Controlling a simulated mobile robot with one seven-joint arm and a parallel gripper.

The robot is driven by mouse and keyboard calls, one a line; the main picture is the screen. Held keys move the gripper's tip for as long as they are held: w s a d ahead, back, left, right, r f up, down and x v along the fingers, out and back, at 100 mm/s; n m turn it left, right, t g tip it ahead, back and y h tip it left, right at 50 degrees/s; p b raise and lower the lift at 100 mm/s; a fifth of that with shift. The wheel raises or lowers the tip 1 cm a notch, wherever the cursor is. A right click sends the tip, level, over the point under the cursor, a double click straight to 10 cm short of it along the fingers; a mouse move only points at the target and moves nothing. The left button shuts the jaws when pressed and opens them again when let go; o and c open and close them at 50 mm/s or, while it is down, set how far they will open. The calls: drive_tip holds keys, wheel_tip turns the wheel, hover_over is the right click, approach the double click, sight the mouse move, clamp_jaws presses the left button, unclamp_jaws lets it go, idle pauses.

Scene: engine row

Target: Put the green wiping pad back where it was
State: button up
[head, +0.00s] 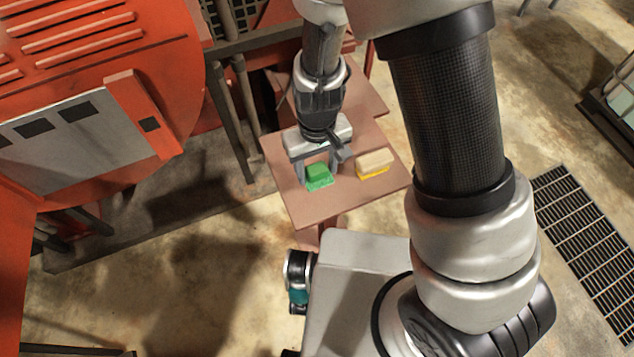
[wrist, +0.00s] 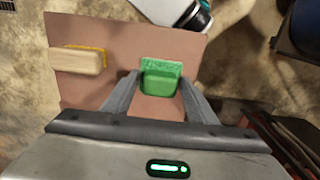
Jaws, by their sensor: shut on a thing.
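The green wiping pad (head: 318,177) is at the small brown table (head: 300,210), near its front left part. It also shows in the wrist view (wrist: 160,80), between my two fingers. My gripper (head: 319,174) points down at the table and is shut on the pad from both sides. In the wrist view my gripper's fingertips (wrist: 160,83) flank the pad's raised grip. I cannot tell whether the pad touches the table or is slightly above it.
A wooden block with a yellow base (head: 375,164) lies on the table to the right of the pad; it also shows in the wrist view (wrist: 78,60). A large orange machine (head: 150,80) stands at the left. A dark floor grate (head: 585,250) lies at the right.

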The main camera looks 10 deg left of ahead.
wheel_tip(320, 180, down, 7)
drive_tip(key=shift+r, duration=0.2)
drive_tip(key=o, duration=1)
drive_tip(key=shift+r, duration=0.1)
wheel_tip(320, 180, up, 12)
drive_tip(key=shift+w+r+p, duration=0.1)
drive_tip(key=shift+r+p, duration=0.05)
drive_tip(key=shift+p, duration=0.2)
wheel_tip(320, 180, up, 8)
drive_tip(key=m+y, duration=0.1)
drive_tip(key=m, duration=0.1)
hover_over(317, 182)
drive_tip(key=w+d, duration=0.3)
drive_tip(key=w, duration=0.1)
drive_tip(key=s+d+r+m+t, duration=0.1)
drive_tip(key=d+r+m+t, duration=0.15)
drive_tip(key=d+r, duration=0.65)
drive_tip(key=s+d+r+m+t+h, duration=0.1)
drive_tip(key=s+d+r+m+t, duration=0.1)
drive_tip(key=s+d+r, duration=0.5)
wheel_tip(317, 182, up, 3)
drive_tip(key=shift+d+r+t, duration=0.2)
drive_tip(key=shift+d+t, duration=0.3)
drive_tip(key=shift+t, duration=0.05)
